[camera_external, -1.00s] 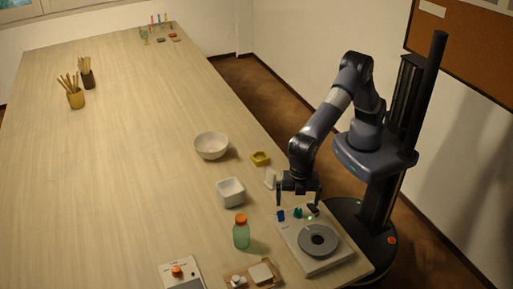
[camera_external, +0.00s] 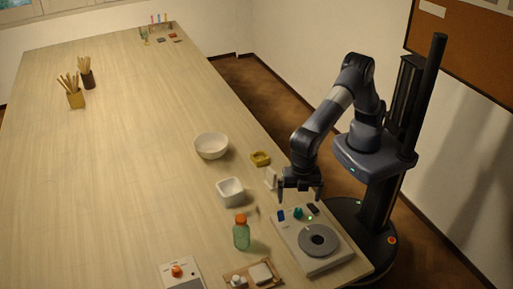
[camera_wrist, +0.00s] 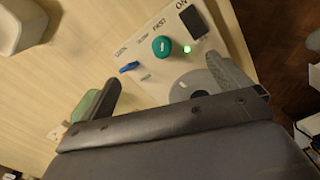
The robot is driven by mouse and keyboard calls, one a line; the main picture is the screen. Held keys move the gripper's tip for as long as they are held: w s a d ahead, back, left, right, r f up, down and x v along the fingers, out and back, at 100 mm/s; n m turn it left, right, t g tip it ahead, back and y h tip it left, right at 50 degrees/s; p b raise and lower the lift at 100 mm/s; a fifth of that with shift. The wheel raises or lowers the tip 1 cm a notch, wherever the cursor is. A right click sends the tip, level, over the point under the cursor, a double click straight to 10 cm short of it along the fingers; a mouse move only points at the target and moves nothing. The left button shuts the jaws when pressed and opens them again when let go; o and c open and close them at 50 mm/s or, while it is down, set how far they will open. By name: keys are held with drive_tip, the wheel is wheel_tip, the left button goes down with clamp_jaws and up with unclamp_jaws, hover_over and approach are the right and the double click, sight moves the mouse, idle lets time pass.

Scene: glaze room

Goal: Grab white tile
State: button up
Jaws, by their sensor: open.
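A small white piece (camera_external: 271,176), which looks like the white tile, is upright on the table next to the yellow dish, partly behind my gripper. A flat white block (camera_external: 261,273) lies on a wooden tray at the front edge; I cannot tell whether it is a tile. My gripper (camera_external: 300,198) is open and empty, pointing down above the knob end of the white wheel device. In the wrist view my open fingers (camera_wrist: 166,75) frame the device's panel, and no upright white piece shows there.
The white wheel device (camera_external: 327,264) has a grey disc and knobs. A green bottle (camera_external: 241,236) with an orange cap, a white square dish (camera_external: 230,191), a white bowl (camera_external: 211,146) and a yellow dish (camera_external: 260,158) stand nearby. The table's left side is mostly clear.

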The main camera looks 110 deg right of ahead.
drive_tip(key=c, duration=1.2)
drive_tip(key=shift+r, duration=0.15)
